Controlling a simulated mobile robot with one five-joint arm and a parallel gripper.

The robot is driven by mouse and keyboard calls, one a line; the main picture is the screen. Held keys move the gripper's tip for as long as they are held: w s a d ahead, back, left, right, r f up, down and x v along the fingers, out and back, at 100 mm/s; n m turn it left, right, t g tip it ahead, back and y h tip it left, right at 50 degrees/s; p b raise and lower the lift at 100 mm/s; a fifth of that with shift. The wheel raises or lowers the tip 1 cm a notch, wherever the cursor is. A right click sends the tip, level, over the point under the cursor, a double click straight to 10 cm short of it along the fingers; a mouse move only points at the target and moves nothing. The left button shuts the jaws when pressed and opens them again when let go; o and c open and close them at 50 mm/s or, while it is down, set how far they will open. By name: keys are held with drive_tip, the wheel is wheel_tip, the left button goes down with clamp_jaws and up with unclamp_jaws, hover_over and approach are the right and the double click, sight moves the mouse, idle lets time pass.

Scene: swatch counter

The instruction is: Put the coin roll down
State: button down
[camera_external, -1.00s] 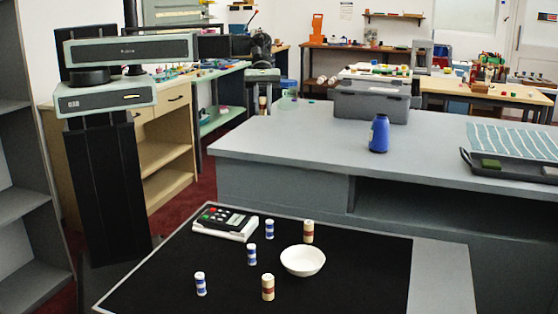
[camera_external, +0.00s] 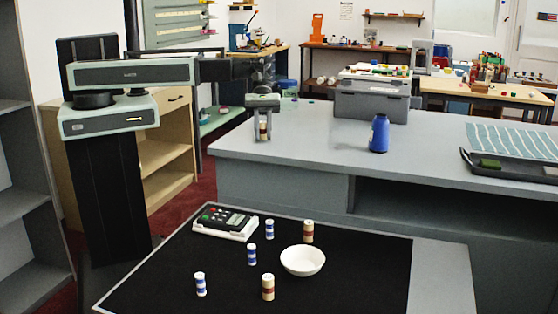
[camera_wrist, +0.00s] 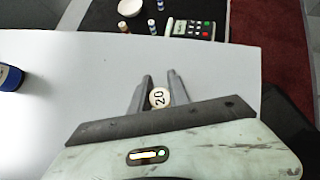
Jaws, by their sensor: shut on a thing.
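My gripper (camera_external: 263,134) is over the far left part of the grey counter (camera_external: 300,150), fingers pointing down. It is shut on a coin roll (camera_external: 263,130), cream with a brown band, which hangs upright between the fingers. In the wrist view the roll's round end (camera_wrist: 160,98), marked 20, shows between the two fingers. The roll's lower end is close to the counter top; I cannot tell whether it touches.
A blue bottle (camera_external: 379,134) stands right of my gripper, with a grey case (camera_external: 370,107) behind it. Nearer, a black mat (camera_external: 350,290) holds a card terminal (camera_external: 225,222), a white bowl (camera_external: 302,261) and several other rolls. The counter top around my gripper is clear.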

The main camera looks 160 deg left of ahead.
drive_tip(key=c, duration=1.3)
unclamp_jaws()
drive_tip(key=shift+o, duration=0.2)
drive_tip(key=p+v, duration=0.9)
drive_tip(key=v, duration=0.3)
drive_tip(key=shift+r, duration=0.2)
